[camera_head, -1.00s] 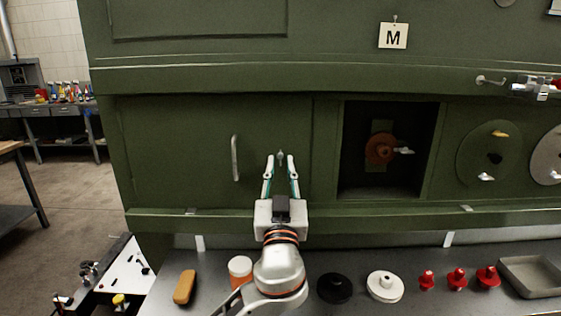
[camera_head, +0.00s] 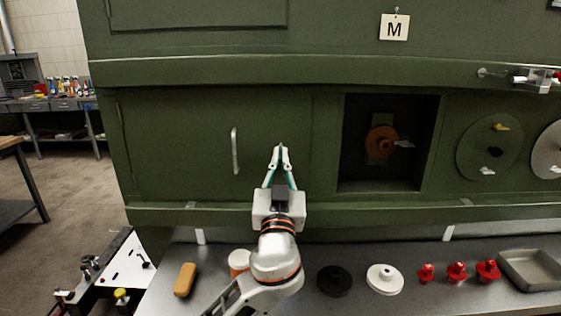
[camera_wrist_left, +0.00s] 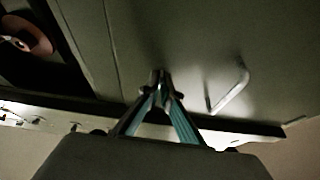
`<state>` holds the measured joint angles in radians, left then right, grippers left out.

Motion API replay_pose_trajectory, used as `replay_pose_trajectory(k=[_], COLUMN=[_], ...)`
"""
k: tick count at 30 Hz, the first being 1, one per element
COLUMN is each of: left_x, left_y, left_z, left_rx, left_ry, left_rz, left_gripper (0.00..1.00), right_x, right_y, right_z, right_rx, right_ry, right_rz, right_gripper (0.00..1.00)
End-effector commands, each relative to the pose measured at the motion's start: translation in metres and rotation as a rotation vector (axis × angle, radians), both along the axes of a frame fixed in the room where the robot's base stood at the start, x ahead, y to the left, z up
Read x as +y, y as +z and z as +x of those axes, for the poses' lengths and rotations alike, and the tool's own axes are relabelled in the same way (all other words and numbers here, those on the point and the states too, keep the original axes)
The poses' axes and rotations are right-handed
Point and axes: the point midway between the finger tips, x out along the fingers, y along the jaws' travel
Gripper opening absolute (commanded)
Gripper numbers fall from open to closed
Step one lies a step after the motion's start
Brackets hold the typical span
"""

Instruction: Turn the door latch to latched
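The green door (camera_head: 190,140) is closed flat in the green panel wall, with a pale bar handle (camera_head: 235,150) at its right part. My left gripper (camera_head: 281,152) has its fingers drawn together at the door's right edge, on the small door latch. The latch is mostly hidden between the fingertips, so its angle cannot be read. In the left wrist view the fingertips (camera_wrist_left: 160,80) meet at the panel surface, with the door handle (camera_wrist_left: 230,90) to their right. My right gripper is not in view.
Right of the latch is an open recess (camera_head: 350,165) with an orange-brown round part (camera_head: 381,142). Below, a grey bench (camera_head: 215,280) holds an orange block (camera_head: 185,279), a black disc (camera_head: 335,280), a white disc (camera_head: 384,279), several red parts and a grey tray (camera_head: 530,268).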

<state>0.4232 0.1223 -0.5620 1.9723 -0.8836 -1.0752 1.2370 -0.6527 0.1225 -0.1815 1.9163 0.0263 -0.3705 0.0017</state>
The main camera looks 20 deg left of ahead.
Motion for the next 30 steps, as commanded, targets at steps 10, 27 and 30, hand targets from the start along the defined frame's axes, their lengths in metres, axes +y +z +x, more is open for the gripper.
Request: replay_pose_trajectory(k=[10, 27, 30], left_x=[0.003, 0.008, 0.008], left_y=[0.000, 0.005, 0.006], left_z=[-0.001, -0.002, -0.003], left_rx=[0.072, 0.234, 0.262], left_ry=[0.000, 0.001, 0.001], left_rz=[0.216, 0.725, 0.816], left_gripper=[0.00, 0.00, 0.00], right_x=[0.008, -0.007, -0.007], right_y=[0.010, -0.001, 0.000], right_z=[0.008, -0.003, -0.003], right_rx=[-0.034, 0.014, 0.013], right_ry=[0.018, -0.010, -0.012], right_rz=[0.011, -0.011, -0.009], right_gripper=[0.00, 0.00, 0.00])
